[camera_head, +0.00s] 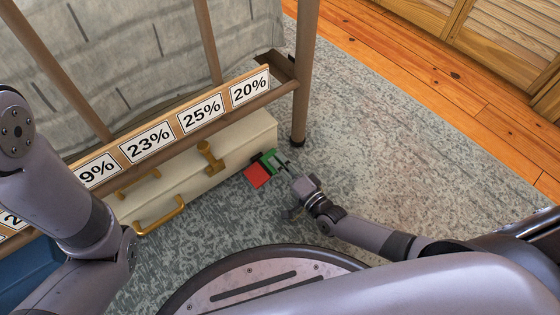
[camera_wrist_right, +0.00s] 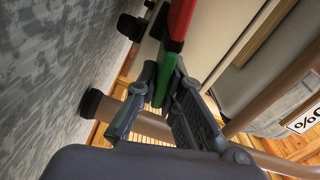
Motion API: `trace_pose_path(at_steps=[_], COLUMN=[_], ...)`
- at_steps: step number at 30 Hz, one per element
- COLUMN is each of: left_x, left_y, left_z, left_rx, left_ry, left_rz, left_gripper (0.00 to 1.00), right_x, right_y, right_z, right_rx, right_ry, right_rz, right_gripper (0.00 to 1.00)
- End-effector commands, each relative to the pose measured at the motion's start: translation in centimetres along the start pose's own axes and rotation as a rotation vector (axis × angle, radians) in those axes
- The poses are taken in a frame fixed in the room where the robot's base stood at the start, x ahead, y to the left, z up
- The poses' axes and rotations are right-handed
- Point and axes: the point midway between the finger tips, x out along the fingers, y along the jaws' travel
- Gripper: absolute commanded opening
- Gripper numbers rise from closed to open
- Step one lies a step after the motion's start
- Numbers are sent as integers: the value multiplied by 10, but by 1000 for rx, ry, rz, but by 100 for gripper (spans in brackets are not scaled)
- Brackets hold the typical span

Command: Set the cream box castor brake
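The cream box (camera_head: 228,150) stands low under the bed frame, with brass handles and a brass latch on its front. A brake pedal with a red part (camera_head: 257,175) and a green part (camera_head: 269,159) sticks out near its right end. My right gripper (camera_head: 284,168) is at the green part. In the right wrist view, the fingertips (camera_wrist_right: 160,72) lie on either side of the green part (camera_wrist_right: 186,92), with the red part (camera_wrist_right: 181,18) beyond. Whether they press on it I cannot tell. My left arm shows at the left; its gripper is out of view.
A wooden bed leg (camera_head: 304,75) stands just behind the pedal. A rail above the box carries percentage labels (camera_head: 201,113). A blue box (camera_head: 28,272) is at the lower left. Open carpet (camera_head: 400,150) lies to the right.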

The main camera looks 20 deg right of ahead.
Motion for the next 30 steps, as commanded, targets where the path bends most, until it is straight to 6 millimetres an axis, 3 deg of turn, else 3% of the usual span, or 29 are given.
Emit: trace_pose_path(at_steps=[9, 19, 23, 30], left_x=[0, -2, -1, -1], left_y=[0, 0, 0, 0], left_z=[0, 2, 2, 1], left_rx=[0, 0, 0, 0], left_ry=[-2, -9, -7, -4], left_rz=[0, 0, 0, 0], left_gripper=[0, 0, 0, 0], right_x=[0, -4, -21, -72], right_y=[0, 0, 2, 1], right_z=[0, 0, 1, 1], right_rx=[0, 1, 2, 2], right_ry=[-1, -1, -2, -2], right_rz=[0, 1, 3, 4], right_gripper=[28, 28, 28, 28])
